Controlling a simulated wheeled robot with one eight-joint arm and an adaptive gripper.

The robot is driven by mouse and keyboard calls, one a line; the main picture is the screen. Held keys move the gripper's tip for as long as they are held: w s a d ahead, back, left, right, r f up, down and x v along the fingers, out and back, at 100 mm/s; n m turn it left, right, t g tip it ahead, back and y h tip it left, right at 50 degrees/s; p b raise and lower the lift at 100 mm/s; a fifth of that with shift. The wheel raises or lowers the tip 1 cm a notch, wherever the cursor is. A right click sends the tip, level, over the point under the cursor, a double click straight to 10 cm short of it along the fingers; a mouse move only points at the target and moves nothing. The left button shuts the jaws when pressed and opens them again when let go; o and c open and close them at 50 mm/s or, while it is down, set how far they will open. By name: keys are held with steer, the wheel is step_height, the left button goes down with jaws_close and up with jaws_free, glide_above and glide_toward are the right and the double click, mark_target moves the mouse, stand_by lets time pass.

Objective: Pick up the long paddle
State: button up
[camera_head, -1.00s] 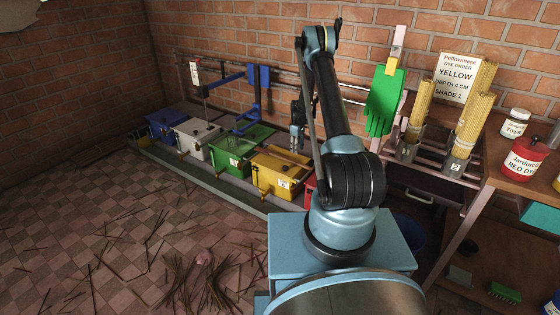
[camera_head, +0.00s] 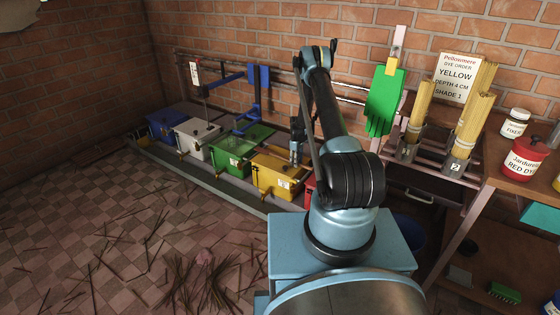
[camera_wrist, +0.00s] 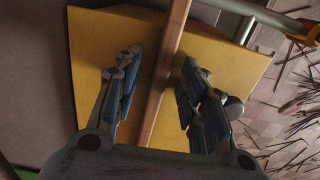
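A long brown wooden shaft (camera_wrist: 166,62), which looks like the paddle's handle, runs between my fingers in the wrist view, over the yellow bin. My gripper (camera_wrist: 160,84) is open, with one finger on each side of the shaft and a gap on both sides. In the head view my gripper (camera_head: 296,152) is low over the yellow bin (camera_head: 276,180). The yellow bin also fills the middle of the wrist view (camera_wrist: 100,45). I cannot make out the paddle in the head view, and its ends are hidden or out of frame.
Blue (camera_head: 166,123), white (camera_head: 195,142) and green (camera_head: 236,152) bins stand in a row to the left, with a blue frame (camera_head: 255,95) behind. A partly hidden red bin (camera_head: 310,190) is to the right. A brick wall rises behind; loose sticks (camera_head: 200,280) litter the floor.

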jaws_close()
